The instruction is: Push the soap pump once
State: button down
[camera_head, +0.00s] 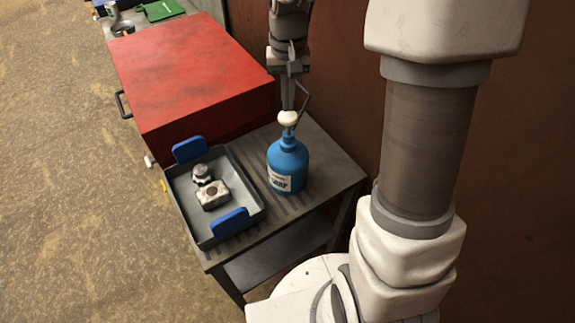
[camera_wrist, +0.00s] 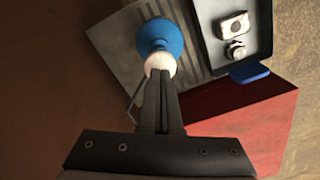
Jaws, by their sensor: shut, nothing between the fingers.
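The blue soap bottle (camera_head: 287,168) stands upright on the grey metal table, with a white label on its side. Its white pump head (camera_head: 288,118) is at the top. My gripper (camera_head: 289,108) is shut and points down from above, its fingertips at the pump head. In the wrist view the closed fingers (camera_wrist: 160,76) reach to the white pump head (camera_wrist: 160,64), with the blue bottle (camera_wrist: 160,38) beyond. They appear to touch it or be just above; I cannot tell how far the pump is pressed.
A grey tray (camera_head: 178,202) with blue handles holds small metal parts, left of the bottle. A red box (camera_head: 190,80) stands behind it. The grey table (camera_head: 325,170) has bare room right of the bottle. A brown wall (camera_head: 340,75) rises at the right.

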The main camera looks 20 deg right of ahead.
aim_at(288, 115)
jog(key=shift+f+b, duration=1.8)
jog(key=shift+f, duration=0.75)
jog(key=shift+r, duration=0.2)
jog(key=shift+r+p, duration=1.95)
jog(key=shift+r, duration=0.45)
jog(key=shift+r, duration=0.1)
notch_tip(288, 115, up, 6)
jog(key=p, duration=0.4)
jog(key=shift+p, duration=0.3)
